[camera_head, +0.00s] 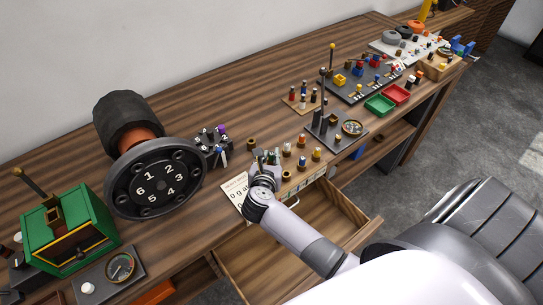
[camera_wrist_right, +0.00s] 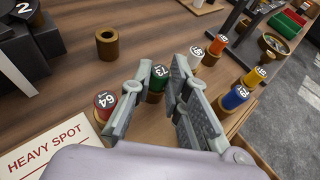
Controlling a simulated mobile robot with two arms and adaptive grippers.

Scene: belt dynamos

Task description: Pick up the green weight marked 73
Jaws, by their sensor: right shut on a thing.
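The green weight (camera_wrist_right: 157,84) stands in the right wrist view between the fingers of my right gripper (camera_wrist_right: 168,85). A white-numbered label shows on its dark top, and it looks like 73. The gripper is shut on it, with the left finger overlapping its side. I cannot tell whether its base is clear of the board. In the head view my right gripper (camera_head: 265,165) reaches over the weights near the front edge of the bench and mostly hides the green one. My left gripper is not in view.
Close by stand a red weight (camera_wrist_right: 104,102), an orange weight (camera_wrist_right: 218,43), a yellow weight (camera_wrist_right: 254,76) and a blue weight (camera_wrist_right: 236,96). An empty brown ring (camera_wrist_right: 107,44) is behind. A "HEAVY SPOT" card (camera_wrist_right: 45,148) lies left. An open drawer (camera_head: 290,250) is below.

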